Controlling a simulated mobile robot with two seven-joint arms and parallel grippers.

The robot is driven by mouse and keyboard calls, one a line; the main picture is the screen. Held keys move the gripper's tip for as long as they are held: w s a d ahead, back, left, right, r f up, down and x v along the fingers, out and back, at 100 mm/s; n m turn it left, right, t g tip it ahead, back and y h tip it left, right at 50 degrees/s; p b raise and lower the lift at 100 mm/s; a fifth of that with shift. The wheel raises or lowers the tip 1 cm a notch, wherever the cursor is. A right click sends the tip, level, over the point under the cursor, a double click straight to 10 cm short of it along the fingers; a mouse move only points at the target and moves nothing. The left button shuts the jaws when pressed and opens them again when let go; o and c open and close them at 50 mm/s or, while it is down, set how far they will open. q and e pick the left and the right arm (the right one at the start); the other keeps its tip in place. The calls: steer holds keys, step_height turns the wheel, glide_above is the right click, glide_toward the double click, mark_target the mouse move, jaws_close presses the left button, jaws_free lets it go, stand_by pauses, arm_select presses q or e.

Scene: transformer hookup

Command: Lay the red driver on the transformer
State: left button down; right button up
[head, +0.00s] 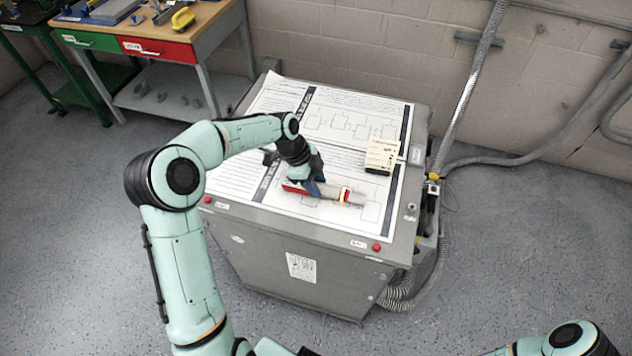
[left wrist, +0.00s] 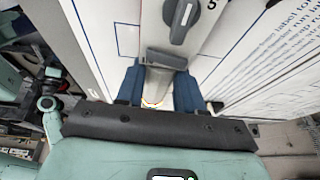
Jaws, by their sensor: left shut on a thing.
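The transformer (head: 320,246) is a grey box with printed sheets spread over its top. My left gripper (head: 314,187) is low over the near sheet and shut on the red driver (head: 293,188). The driver's red part sticks out left of the fingers. A greyish length with a yellow and red band reaches to the right. In the left wrist view, a grey part of it (left wrist: 158,79) shows between the blue fingers (left wrist: 159,88). The driver lies roughly level over the sheet; I cannot tell whether it touches it. My right gripper is out of view.
A cream box (head: 381,155) stands on the top, right of the gripper. A dark knob (left wrist: 183,14) shows beyond the fingers in the left wrist view. A conduit (head: 466,95) runs behind. A workbench (head: 215,38) stands at the back left. The near sheet's front is clear.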

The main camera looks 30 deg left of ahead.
arm_select(q)
steer(key=c, duration=0.7)
jaws_free()
steer(key=v, duration=1.3)
steer(key=shift+s+a, duration=0.1)
steer(key=shift+s, duration=0.15)
